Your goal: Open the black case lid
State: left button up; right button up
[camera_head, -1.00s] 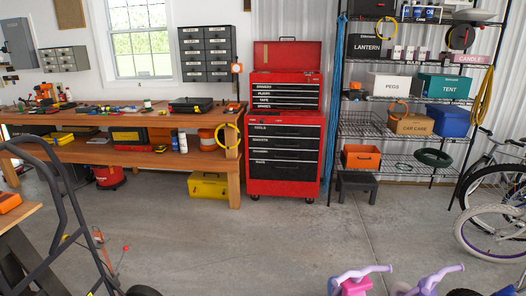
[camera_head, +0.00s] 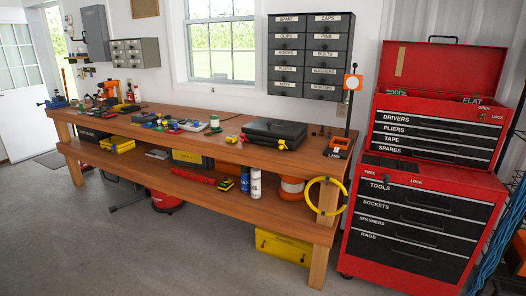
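A black case (camera_head: 272,132) lies on top of the wooden workbench, toward its right end. Its lid looks shut. Yellow pieces show on its front side. Neither of my grippers shows in the head view.
The wooden workbench (camera_head: 190,141) runs along the wall, with small tools and parts left of the case. A red tool chest (camera_head: 415,192) stands right of the bench. A yellow box (camera_head: 284,246) sits on the floor under the bench. The concrete floor (camera_head: 130,262) in front is clear.

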aim_at(286, 130)
jog(key=z, duration=0.25)
jog(key=i, duration=2)
jog(key=z, duration=0.4)
